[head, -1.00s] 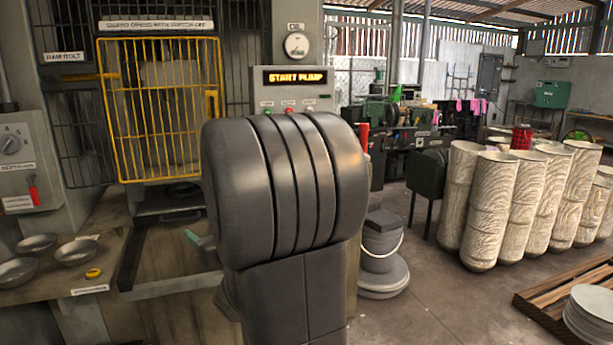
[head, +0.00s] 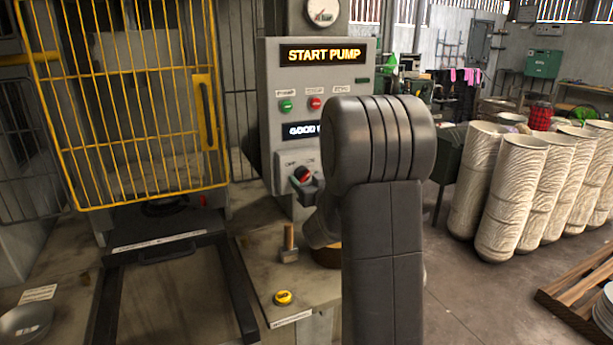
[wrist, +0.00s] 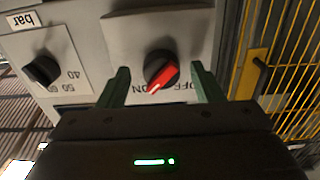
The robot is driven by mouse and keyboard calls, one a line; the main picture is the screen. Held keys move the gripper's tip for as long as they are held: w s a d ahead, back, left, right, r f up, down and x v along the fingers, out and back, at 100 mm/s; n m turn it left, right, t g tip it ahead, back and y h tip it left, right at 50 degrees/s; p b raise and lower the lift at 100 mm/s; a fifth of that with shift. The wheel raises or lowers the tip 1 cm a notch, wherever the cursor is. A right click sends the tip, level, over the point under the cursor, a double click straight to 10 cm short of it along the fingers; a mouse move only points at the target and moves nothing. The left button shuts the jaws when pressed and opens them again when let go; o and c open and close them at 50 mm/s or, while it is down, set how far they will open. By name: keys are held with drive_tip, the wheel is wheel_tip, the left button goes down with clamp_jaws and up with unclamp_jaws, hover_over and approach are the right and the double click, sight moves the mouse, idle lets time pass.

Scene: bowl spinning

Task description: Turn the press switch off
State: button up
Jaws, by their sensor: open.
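The press switch (head: 302,174) is a black knob with a red pointer on the grey control panel (head: 271,90). Its OFF label is at left and ON at right in the head view. In the wrist view the knob (wrist: 160,70) shows upside down, its red pointer angled toward the ON label. My gripper (wrist: 160,68) is open, with one green finger on each side of the knob. I cannot tell whether the fingers touch it. In the head view my arm hides most of the gripper.
A second black knob (wrist: 40,70) sits beside the switch in the wrist view. Green (head: 286,105) and red (head: 315,103) buttons are above the switch, under a START PUMP display (head: 324,54). A yellow cage guard (head: 135,110) stands at left. A bolt (head: 290,243) stands on the bench below.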

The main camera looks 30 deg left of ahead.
drive_tip(key=shift+w+a, duration=0.15)
drive_tip(key=shift+a, duration=0.1)
drive_tip(key=c, duration=1)
drive_tip(key=shift+o, duration=0.2)
